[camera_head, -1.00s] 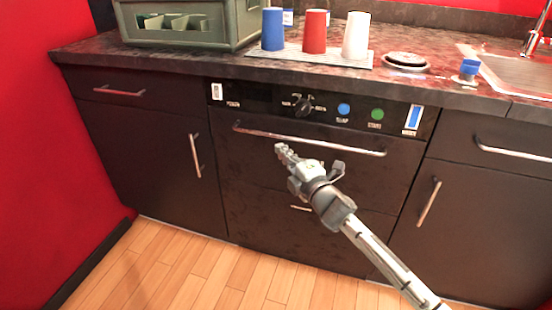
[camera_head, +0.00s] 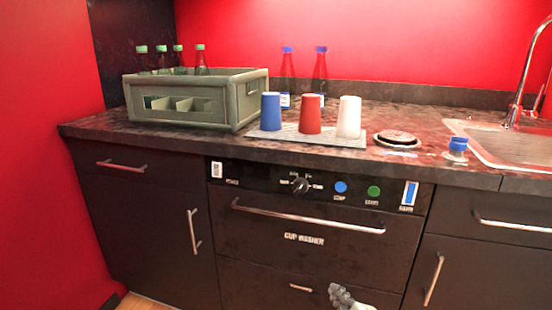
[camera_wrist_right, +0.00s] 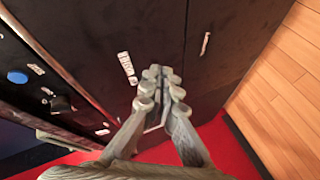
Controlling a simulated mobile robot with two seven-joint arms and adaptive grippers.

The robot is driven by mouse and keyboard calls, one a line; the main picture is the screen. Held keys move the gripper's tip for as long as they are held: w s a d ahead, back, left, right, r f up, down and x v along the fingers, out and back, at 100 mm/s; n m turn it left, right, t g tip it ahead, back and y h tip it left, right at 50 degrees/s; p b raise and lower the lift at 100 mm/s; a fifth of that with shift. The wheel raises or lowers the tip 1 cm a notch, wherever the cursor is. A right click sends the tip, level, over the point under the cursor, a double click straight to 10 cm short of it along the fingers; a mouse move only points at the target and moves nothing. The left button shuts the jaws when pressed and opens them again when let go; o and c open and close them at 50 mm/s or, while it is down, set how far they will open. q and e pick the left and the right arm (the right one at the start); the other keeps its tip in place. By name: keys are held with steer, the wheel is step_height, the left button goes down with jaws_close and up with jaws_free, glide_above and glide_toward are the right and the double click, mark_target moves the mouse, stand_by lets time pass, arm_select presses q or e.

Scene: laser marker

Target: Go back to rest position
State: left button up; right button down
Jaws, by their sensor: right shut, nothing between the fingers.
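My right gripper (camera_head: 342,297) shows at the bottom edge of the head view, in front of the lower part of the cup washer (camera_head: 303,240). Most of the right arm is out of that view. In the right wrist view the gripper (camera_wrist_right: 161,72) has its fingers together with nothing between them, in front of the dark washer front. The washer's label (camera_wrist_right: 127,68) lies just beyond it there. My left gripper is in neither view.
The counter (camera_head: 100,128) holds a green crate (camera_head: 180,117), a mat (camera_head: 345,140) with blue (camera_head: 271,111), red (camera_head: 310,113) and white (camera_head: 349,117) cups, a round dish (camera_head: 396,139) and a blue-capped item (camera_head: 457,150) by the sink (camera_head: 480,160). Bottles stand behind. Washer and drawer handles stick out.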

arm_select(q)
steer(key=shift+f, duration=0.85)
arm_select(e)
steer(key=s+d+f+m+g+h, duration=0.1)
steer(key=s+d+f+m+g, duration=0.2)
steer(key=s+f, duration=0.3)
steer(key=s+d+f+m+g+h, duration=0.1)
steer(key=s+d+f+m+g, duration=0.3)
steer(key=s, duration=0.8)
steer(key=s+d+f+m+g+h, duration=0.1)
steer(key=s+d+f+m+g, duration=0.3)
steer(key=s+f, duration=0.3)
steer(key=s+d+m, duration=0.1)
steer(key=s, duration=0.2)
steer(key=shift+f+m+h, duration=0.3)
steer(key=shift+m, duration=0.1)
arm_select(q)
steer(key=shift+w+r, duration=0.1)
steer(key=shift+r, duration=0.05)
arm_select(e)
steer(key=shift+w, duration=0.1)
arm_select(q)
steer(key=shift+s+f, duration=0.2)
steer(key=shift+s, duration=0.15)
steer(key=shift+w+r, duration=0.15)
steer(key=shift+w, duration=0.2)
